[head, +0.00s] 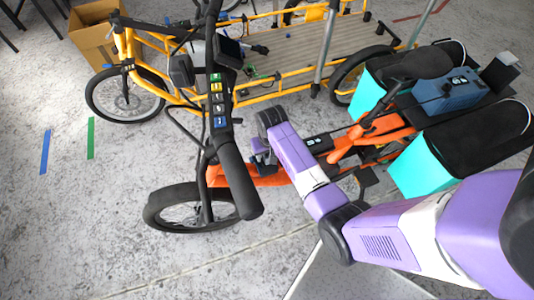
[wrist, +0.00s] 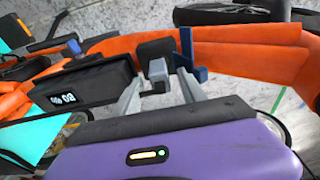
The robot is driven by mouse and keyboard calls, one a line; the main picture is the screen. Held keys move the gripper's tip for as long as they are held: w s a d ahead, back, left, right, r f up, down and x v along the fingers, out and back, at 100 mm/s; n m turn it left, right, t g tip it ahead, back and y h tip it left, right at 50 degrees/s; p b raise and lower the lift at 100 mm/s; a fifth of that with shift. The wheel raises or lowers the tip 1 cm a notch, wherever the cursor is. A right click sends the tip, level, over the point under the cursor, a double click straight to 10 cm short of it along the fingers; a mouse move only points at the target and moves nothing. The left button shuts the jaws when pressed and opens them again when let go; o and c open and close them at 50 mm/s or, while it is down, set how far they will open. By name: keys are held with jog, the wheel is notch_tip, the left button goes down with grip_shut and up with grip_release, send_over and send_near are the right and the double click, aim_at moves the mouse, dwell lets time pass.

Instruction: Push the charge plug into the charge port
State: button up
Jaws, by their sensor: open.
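My gripper (wrist: 160,80) is open in the wrist view, its two grey fingers pointing at the orange bike frame (wrist: 235,52). A small grey-blue block (wrist: 157,69) shows between the fingertips, in front of a black block (wrist: 155,49) on the frame. These look like the charge plug and charge port, but I cannot tell which is which or whether they are joined. A blue bracket (wrist: 187,47) stands just right of them. In the head view my gripper (head: 262,160) is at the orange frame, largely hidden behind the handlebar and my purple arm.
A black battery with a lit display (wrist: 82,86) is close to the left finger. The black handlebar grip (head: 240,180) rises before my gripper. Turquoise panniers (head: 415,160) and a blue box (head: 447,92) are at the right. A yellow cargo bike (head: 150,40) stands behind.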

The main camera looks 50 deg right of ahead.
jog(key=r, duration=0.5)
jog(key=s+r, duration=0.1)
jog(key=r, duration=0.1)
jog(key=shift+a+r+p, duration=0.3)
jog(key=shift+a+r, duration=0.05)
